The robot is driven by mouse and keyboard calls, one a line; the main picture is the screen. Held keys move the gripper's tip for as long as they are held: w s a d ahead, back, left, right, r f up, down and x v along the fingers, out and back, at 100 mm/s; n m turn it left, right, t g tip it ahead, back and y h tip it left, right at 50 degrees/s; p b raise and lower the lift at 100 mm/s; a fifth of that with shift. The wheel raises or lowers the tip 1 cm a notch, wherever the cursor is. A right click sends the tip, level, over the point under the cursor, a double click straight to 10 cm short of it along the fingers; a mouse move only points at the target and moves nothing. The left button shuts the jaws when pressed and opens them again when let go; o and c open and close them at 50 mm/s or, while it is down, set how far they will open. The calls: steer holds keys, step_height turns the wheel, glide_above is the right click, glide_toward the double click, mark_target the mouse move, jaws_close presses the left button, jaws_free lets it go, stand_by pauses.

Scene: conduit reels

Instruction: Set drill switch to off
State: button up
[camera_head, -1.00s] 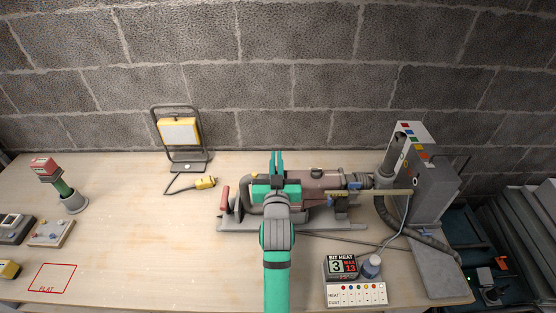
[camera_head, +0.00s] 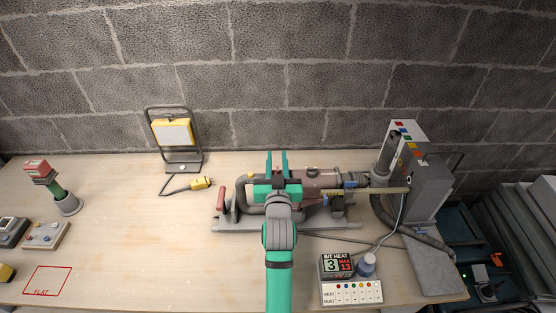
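The drill (camera_head: 322,181) is a brownish-red machine lying level on a grey stand on the workbench, its bit end to the right. My gripper (camera_head: 277,162) is over the drill's rear half, just left of the yellow knob. Its two green fingers are apart, with nothing seen between them. My gripper body and wrist hide part of the drill.
A work lamp (camera_head: 173,131) stands at the back left, with a yellow plug (camera_head: 201,184) beside it. A grey hose unit (camera_head: 428,195) stands right. The bench's left middle is clear.

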steer(key=shift+s, duration=0.1)
steer(key=s, duration=1)
steer(key=shift+s+d, duration=0.35)
steer(key=shift+d, duration=0.05)
steer(key=shift+m+g+h, duration=0.3)
steer(key=shift+g+h, duration=0.2)
steer(key=shift+g, duration=0.2)
steer(key=s+f, duration=0.5)
steer(key=s, duration=0.1)
steer(key=s+d+f, duration=0.1)
steer(key=s+f, duration=0.4)
steer(key=s, duration=0.2)
steer(key=s+d+f, duration=0.1)
steer(key=s+f, duration=0.4)
steer(key=s, duration=0.2)
steer(key=shift+d, duration=0.1)
steer(key=s+g, duration=0.1)
steer(key=s, duration=1.9)
steer(key=shift+s+d+f, duration=0.15)
steer(key=shift+d+f, duration=0.25)
steer(key=shift+f, duration=0.05)
